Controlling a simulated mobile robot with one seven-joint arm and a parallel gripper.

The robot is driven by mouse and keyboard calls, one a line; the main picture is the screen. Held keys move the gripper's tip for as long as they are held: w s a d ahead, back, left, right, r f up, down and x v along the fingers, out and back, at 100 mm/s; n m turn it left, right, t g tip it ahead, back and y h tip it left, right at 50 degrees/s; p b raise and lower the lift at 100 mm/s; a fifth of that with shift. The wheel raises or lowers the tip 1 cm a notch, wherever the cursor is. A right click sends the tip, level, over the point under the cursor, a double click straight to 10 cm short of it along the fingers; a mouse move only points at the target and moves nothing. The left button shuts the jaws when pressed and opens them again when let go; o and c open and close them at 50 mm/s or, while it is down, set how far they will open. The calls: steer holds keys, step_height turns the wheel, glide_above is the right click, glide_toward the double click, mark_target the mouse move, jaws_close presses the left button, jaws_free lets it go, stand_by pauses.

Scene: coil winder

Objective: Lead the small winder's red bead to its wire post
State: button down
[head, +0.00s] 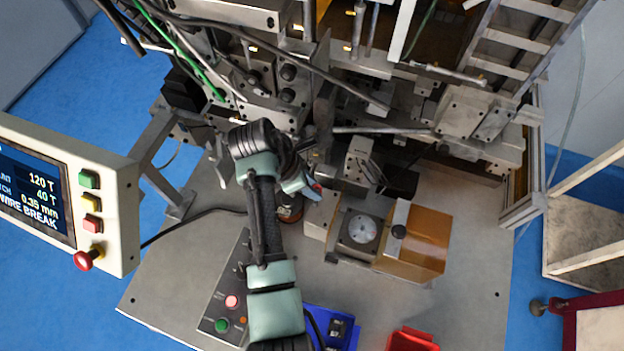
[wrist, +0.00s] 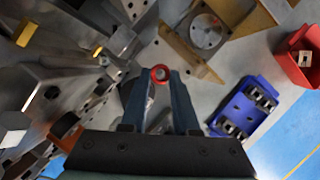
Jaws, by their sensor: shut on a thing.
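The red bead (wrist: 160,73) shows as a red ring between the fingertips of my gripper (wrist: 160,85) in the wrist view. The gripper is shut on it, above the grey machine plate. In the head view my gripper (head: 308,188) is beside the winder's metal blocks, with a small bit of red at its tip. A copper-coloured round part (head: 289,213) sits just below the gripper, partly hidden by my arm. I cannot make out the wire post or the wire.
A box with a round dial (head: 362,229) and an amber cover (head: 428,238) stands to the right. A blue tray (head: 350,330) and a red bin (head: 411,340) lie at the front. A control panel (head: 68,195) reads "WIRE BREAK". Dense machine parts fill the back.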

mark_target(314, 203)
steer(key=shift+s+f, duration=0.15)
steer(key=shift+f, duration=0.4)
step_height(314, 203, down, 4)
steer(key=b, duration=0.3)
steer(key=shift+r, duration=0.1)
steer(key=shift+f+b, duration=0.55)
steer(key=shift+f, duration=0.45)
steer(key=c, duration=0.6)
jaws_free()
steer(key=shift+r, duration=0.1)
steer(key=v, duration=1.2)
steer(key=shift+s+a+r+b, duration=0.1)
steer(key=shift+a+r+b, duration=0.1)
steer(key=shift+r+b, duration=0.15)
